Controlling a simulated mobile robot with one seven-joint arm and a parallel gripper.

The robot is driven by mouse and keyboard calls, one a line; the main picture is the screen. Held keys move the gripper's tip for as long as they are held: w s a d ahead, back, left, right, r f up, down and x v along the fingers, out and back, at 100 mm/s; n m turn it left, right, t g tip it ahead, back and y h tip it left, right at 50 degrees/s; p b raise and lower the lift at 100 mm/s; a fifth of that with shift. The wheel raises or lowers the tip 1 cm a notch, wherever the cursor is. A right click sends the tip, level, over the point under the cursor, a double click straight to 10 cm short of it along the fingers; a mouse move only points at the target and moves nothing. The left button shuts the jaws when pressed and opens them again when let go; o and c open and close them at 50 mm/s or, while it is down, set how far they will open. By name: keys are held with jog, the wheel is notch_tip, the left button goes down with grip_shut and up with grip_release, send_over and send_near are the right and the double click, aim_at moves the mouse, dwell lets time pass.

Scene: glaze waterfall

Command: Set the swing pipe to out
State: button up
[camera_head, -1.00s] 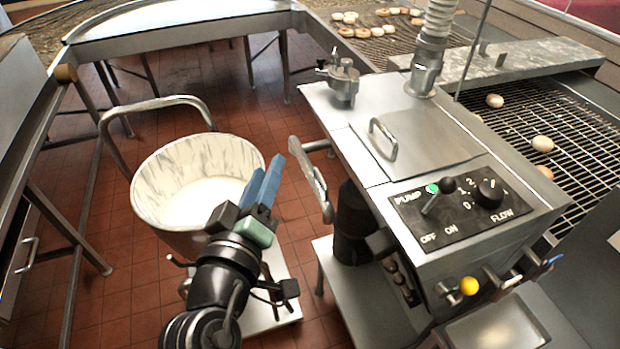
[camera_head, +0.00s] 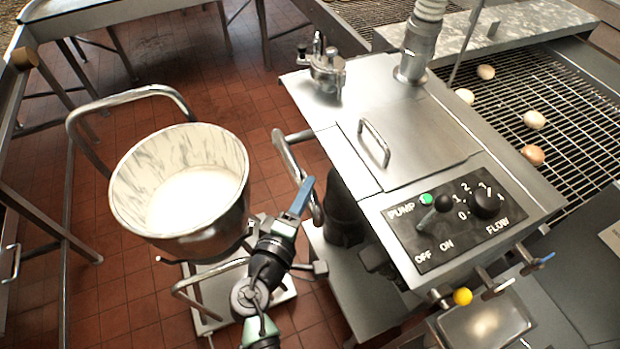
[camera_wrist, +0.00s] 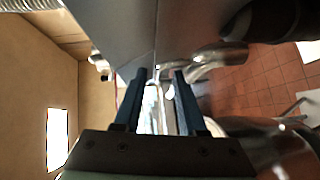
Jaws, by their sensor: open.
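The swing pipe (camera_head: 290,166) is a shiny bent metal tube on the left side of the steel machine. Its lower end hangs between the machine and the bucket. My gripper (camera_head: 306,184), with blue fingers, is open beside the lower part of the pipe, right of the bucket. In the wrist view my gripper (camera_wrist: 158,75) has its two dark fingers apart, with a shiny metal length (camera_wrist: 154,108) showing between them. I cannot tell whether either finger touches it. A curved metal tube (camera_wrist: 205,62) also shows just right of the fingertips.
A steel bucket (camera_head: 124,206) of white glaze stands on a wheeled base at the left. The machine's control panel (camera_head: 412,236) has pump and flow knobs.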

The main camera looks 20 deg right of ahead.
jog(key=shift+x, duration=1.5)
grip_shut()
dwell(0.4)
